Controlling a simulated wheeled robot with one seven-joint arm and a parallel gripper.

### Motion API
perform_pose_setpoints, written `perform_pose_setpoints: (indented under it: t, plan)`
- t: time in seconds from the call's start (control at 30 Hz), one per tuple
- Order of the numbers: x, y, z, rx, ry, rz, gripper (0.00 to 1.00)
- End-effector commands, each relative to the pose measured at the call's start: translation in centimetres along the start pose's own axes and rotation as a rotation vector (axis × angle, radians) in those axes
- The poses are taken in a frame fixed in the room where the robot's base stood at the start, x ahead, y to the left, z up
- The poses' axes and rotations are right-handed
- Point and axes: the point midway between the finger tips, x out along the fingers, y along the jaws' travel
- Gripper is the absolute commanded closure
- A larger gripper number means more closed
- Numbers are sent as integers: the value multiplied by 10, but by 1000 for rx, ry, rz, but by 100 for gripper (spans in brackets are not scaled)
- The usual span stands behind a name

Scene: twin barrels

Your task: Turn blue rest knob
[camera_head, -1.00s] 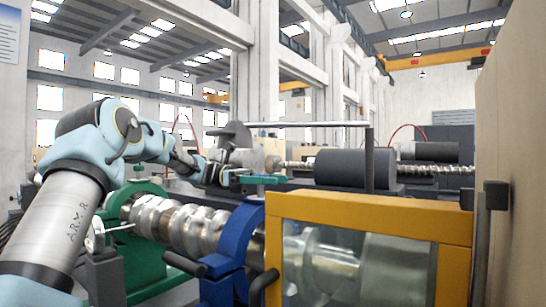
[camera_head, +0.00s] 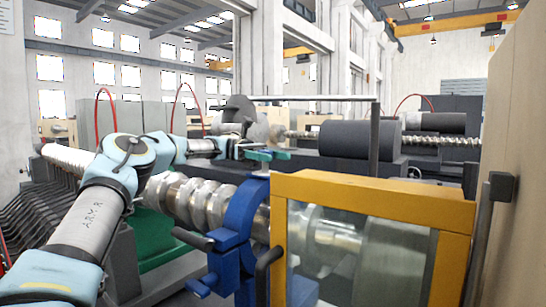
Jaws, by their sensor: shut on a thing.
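The blue rest (camera_head: 240,212) is a curved blue bracket around a shiny metal shaft, left of the yellow-framed guard. A small teal knob (camera_head: 264,155) with a crossbar shape sits at the top of the rest. My gripper (camera_head: 246,150) reaches in from the left at the knob's height and is shut on it. The fingertips are small in the picture, and the exact contact is hard to see. My arm comes up from the lower left.
The yellow-framed clear guard (camera_head: 375,195) stands close on the right. Black handles (camera_head: 193,239) stick out in front of the rest. The ribbed metal shaft (camera_head: 190,200) runs to the left. A dark cylinder (camera_head: 357,148) lies behind.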

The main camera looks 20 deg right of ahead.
Motion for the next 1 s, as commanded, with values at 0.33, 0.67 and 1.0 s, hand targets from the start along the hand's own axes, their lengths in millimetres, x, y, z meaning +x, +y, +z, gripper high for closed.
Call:
perform_pose_setpoints:
  t: [0.33,0.67,1.0]
  plan:
    - [0,0,0,-1,-1,-7,100]
    - [0,0,0,-1,0,-6,23]
    - [0,0,0,-1,0,-6,19]
